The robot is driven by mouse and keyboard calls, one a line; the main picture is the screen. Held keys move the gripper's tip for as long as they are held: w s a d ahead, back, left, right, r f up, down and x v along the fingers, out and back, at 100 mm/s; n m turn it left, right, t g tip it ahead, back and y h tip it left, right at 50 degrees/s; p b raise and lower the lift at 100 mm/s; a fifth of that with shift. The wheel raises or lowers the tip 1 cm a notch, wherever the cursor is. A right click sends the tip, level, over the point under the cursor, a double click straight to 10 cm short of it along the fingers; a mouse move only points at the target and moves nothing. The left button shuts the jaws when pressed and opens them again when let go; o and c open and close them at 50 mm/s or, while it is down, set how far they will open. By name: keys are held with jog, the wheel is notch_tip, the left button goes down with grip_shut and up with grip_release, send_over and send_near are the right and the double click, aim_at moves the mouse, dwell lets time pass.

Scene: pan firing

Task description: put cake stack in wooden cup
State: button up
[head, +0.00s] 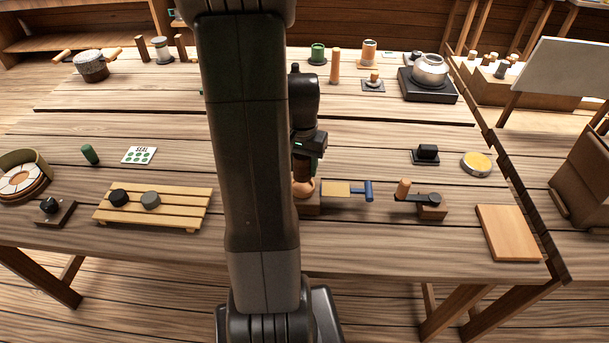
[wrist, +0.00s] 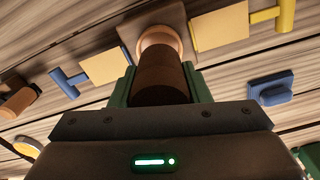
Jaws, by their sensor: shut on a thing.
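My gripper (wrist: 160,84) is shut on the cake stack (wrist: 158,66), a dark brown cylinder between its green fingers in the wrist view. The far end of the stack overlaps the wooden cup (wrist: 147,40), a pale round rim on a brown base. I cannot tell whether that end is inside the cup or just above it. In the head view the wooden cup (head: 304,190) stands under my gripper, partly hidden by my arm.
A blue-handled scraper (head: 345,190) lies right of the cup, and a small handled device (head: 424,204) beyond it. A slatted yellow rack (head: 180,206) with two dark discs stands left of my arm. A bare board (head: 508,232) lies at the right.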

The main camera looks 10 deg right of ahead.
aim_at(303, 175)
jog(key=shift+f, duration=1.95)
jog(key=shift+f, duration=0.1)
jog(key=o, duration=1.1)
notch_tip(303, 175, up, 12)
jog(key=shift+r, duration=0.1)
